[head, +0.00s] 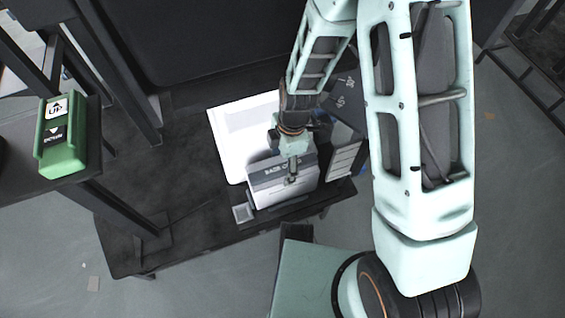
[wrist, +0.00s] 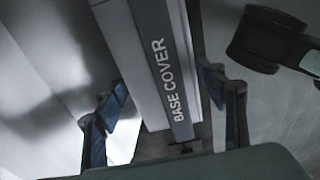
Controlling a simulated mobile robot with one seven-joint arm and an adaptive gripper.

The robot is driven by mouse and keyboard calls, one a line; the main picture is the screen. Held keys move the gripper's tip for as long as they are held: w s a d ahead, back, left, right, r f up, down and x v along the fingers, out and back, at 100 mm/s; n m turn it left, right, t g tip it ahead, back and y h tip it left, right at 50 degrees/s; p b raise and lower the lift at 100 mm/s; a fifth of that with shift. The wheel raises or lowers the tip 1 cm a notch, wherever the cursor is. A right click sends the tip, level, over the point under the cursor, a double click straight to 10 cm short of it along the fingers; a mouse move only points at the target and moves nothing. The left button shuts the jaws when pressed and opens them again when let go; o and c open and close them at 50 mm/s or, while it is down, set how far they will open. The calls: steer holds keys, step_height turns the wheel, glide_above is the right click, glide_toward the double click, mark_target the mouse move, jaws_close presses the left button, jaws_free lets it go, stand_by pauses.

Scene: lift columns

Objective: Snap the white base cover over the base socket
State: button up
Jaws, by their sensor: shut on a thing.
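The white base cover (head: 284,194), a box-like piece with a dark labelled band, stands on or just above a dark platform in the middle of the head view. In the wrist view the band of the base cover (wrist: 170,75) reads "BASE COVER". My gripper (head: 292,175) is over the cover from above and shut on it. In the wrist view the blue-padded fingers of my gripper (wrist: 170,105) lie on either side of the cover. The base socket cannot be made out; the cover and my arm may hide it.
A white panel (head: 228,135) lies behind and left of the cover. A dark unit with light slots (head: 345,160) stands close on its right. A small grey square (head: 242,213) sits at the platform's front left. A green up/down control box (head: 62,150) is on a shelf at left.

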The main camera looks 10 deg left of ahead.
steer(key=shift+f+b, duration=0.5)
stand_by(1.1)
steer(key=o, duration=2)
steer(key=shift+c, duration=0.2)
steer(key=shift+o, duration=0.4)
steer(key=shift+o, duration=1)
steer(key=shift+w, duration=0.15)
steer(key=shift+w+a+r, duration=0.1)
steer(key=shift+w, duration=0.05)
steer(key=shift+c, duration=0.5)
